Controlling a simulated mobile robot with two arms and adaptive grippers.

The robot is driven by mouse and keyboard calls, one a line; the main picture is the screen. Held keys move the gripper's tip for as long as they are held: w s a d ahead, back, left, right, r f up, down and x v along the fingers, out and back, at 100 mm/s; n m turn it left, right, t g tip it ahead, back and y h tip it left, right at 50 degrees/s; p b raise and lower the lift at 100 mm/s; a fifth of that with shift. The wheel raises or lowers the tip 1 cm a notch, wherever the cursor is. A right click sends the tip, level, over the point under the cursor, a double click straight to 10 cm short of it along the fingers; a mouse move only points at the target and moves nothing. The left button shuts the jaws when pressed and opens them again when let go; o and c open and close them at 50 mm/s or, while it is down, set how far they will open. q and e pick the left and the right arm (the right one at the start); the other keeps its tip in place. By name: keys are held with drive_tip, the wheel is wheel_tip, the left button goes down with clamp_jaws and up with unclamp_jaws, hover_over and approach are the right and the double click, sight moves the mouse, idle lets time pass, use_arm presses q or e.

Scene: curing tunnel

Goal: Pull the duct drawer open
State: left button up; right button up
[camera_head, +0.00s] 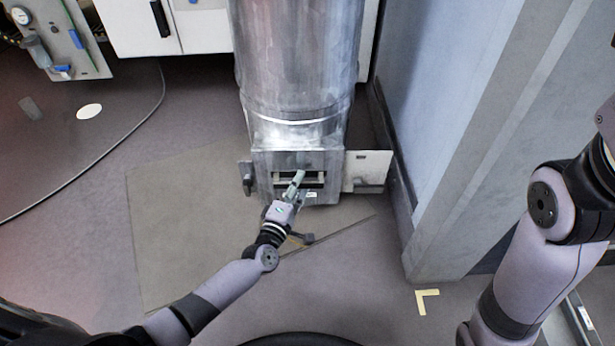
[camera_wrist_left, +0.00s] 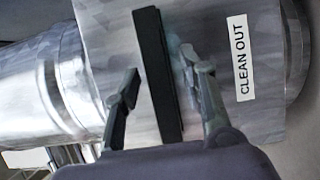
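The duct (camera_head: 297,60) is a grey metal cylinder standing upright at the top middle of the head view. The duct drawer (camera_head: 265,160) is in the square metal box at its foot. In the wrist view the drawer's metal front (camera_wrist_left: 215,28) carries a CLEAN OUT label (camera_wrist_left: 242,58) and a long dark bar (camera_wrist_left: 158,90); I cannot tell whether this is a handle or a slot. My left gripper (camera_head: 298,176) is at the drawer front. Its fingers (camera_wrist_left: 157,68) are apart, one on each side of the dark bar. Contact is unclear. My right gripper is out of view.
A pale plate (camera_head: 367,171) sticks out right of the duct box, and a dark latch-like part (camera_head: 247,178) is on its left. A blue-grey wall (camera_head: 440,130) stands close on the right. The floor mat (camera_head: 180,230) in front is largely clear.

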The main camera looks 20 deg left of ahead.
use_arm(q)
drive_tip(key=shift+w, duration=0.2)
clamp_jaws()
idle(0.5)
idle(0.4)
